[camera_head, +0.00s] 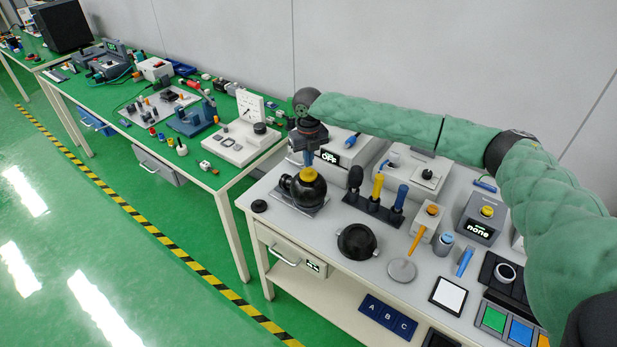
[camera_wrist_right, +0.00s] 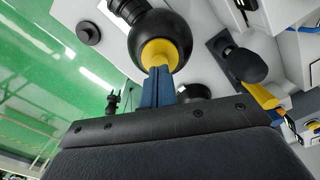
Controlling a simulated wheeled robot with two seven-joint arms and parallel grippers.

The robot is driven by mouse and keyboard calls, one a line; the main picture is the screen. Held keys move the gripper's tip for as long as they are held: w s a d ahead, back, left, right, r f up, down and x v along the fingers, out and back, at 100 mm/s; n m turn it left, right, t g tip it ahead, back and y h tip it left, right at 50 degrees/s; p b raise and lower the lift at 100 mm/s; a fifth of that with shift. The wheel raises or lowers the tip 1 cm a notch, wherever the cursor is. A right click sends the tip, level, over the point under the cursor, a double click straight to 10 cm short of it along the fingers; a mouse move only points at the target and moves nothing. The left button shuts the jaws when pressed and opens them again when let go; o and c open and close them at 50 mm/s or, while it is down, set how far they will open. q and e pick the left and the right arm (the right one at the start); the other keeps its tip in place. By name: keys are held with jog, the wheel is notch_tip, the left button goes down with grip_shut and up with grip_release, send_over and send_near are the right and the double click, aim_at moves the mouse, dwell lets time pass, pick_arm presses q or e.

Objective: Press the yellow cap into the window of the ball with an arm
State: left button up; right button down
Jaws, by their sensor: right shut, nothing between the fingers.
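The black ball (camera_head: 304,188) sits on a small grey plate (camera_head: 318,208) near the left end of the white table, with a black cylinder on its left side. The yellow cap (camera_head: 308,175) is at the top of the ball. My right gripper (camera_head: 307,161) comes down from above with its blue fingers shut and empty, at the cap. In the right wrist view the shut fingertips (camera_wrist_right: 158,72) overlap the yellow cap (camera_wrist_right: 160,54) on the ball (camera_wrist_right: 158,30). Whether they touch it, and how deep the cap sits, I cannot tell. My left gripper is not in view.
A black rack with upright handled tools (camera_head: 373,205) stands right of the ball. A black bowl-like part (camera_head: 357,241) lies in front, and a small black disc (camera_head: 259,206) lies at the left edge. A box reading OFF (camera_head: 345,152) stands behind.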

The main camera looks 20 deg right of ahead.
dwell(0.4)
jog(key=shift+f, duration=0.95)
dwell(0.9)
jog(key=shift+r, duration=0.1)
jog(key=shift+r+p, duration=2.55)
jog(key=shift+r, duration=0.9)
